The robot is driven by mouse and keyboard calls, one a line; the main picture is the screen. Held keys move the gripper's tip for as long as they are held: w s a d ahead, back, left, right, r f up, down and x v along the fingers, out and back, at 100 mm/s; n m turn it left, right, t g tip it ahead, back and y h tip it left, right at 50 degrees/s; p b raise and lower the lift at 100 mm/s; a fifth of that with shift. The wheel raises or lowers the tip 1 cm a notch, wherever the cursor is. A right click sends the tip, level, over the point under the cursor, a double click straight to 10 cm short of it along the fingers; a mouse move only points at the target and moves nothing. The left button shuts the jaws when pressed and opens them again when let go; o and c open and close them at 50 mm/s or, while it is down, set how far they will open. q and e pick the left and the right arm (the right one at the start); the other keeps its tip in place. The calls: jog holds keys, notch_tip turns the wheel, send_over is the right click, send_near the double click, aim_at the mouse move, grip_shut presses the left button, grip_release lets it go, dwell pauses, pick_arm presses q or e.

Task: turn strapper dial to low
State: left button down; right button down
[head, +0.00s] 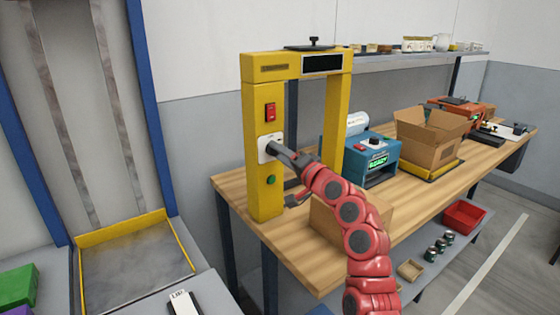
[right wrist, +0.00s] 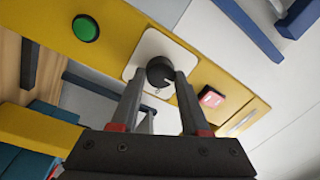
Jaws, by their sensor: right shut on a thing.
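The strapper (head: 262,190) is a yellow arch at the near left end of the wooden workbench. Its dial (right wrist: 159,70) is a round black knob with a light pointer mark, on a white plate (head: 264,155) on the front post. My right gripper (head: 277,149) reaches the plate and is shut on the dial, with one finger on each side in the right wrist view (right wrist: 161,80). In the head view the gripper hides the dial. I cannot read any dial labels. My left gripper is not in view.
A red switch (head: 270,112) sits above the plate and a green button (head: 271,180) below it. Behind my right arm stand a closed carton (head: 330,222), a blue machine reading READY (head: 372,152) and an open carton (head: 430,138). A dock door is at left.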

dwell(0.4)
jog(key=shift+c, duration=2)
grip_release()
jog(key=b+v, duration=0.1)
jog(key=v, duration=1.6)
jog(key=shift+s, duration=0.2)
jog(key=shift+d+f, duration=0.1)
